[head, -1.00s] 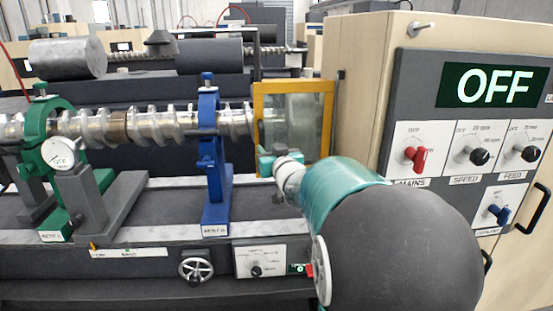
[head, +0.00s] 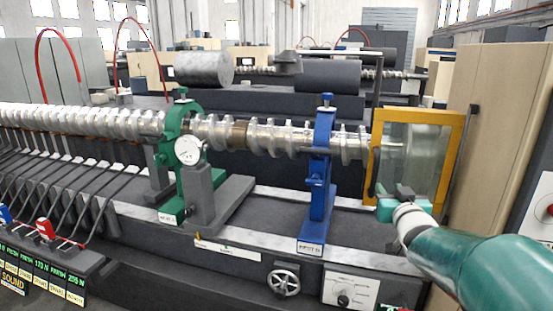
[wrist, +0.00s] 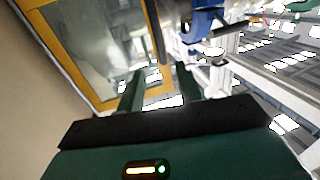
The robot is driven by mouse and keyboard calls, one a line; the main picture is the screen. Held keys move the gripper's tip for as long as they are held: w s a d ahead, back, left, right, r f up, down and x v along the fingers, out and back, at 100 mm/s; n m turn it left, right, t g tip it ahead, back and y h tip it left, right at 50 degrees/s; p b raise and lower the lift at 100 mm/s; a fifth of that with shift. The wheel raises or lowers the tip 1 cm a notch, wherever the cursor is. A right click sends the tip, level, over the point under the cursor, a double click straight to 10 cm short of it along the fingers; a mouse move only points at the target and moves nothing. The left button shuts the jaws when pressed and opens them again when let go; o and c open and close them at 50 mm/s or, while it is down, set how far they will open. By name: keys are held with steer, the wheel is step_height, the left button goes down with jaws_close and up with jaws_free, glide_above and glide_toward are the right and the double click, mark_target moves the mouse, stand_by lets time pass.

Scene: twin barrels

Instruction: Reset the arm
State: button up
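My arm, teal and grey, comes in from the lower right of the head view. My gripper (head: 397,192) is at its end, in front of the yellow-framed clear guard (head: 418,165) on the right end of the machine. In the wrist view my gripper (wrist: 158,88) shows two dark green fingers standing apart with nothing between them, so it is open and empty. The yellow-framed guard (wrist: 100,50) shows beyond the fingers there. I cannot tell whether the fingers touch it.
A long ribbed metal screw (head: 80,120) runs across the machine through a green support (head: 190,125) with a dial gauge and a blue support (head: 319,180). A beige cabinet (head: 490,140) stands close on the right. A row of levers and displays (head: 45,270) is at the lower left.

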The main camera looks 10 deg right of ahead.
steer(key=s+a+f+n+g+y, duration=0.1)
steer(key=s+a+f+g, duration=0.2)
steer(key=s+a, duration=0.4)
steer(key=s+a+f+g+y, duration=0.1)
steer(key=s+a+f+g, duration=0.3)
steer(key=s+a, duration=0.4)
steer(key=s+a+f+n+g+y, duration=0.1)
steer(key=s+a+f+g, duration=0.3)
steer(key=s+a, duration=0.4)
steer(key=s+g+y, duration=0.1)
steer(key=s, duration=0.1)
steer(key=shift+s+n, duration=0.3)
steer(key=shift+a, duration=0.1)
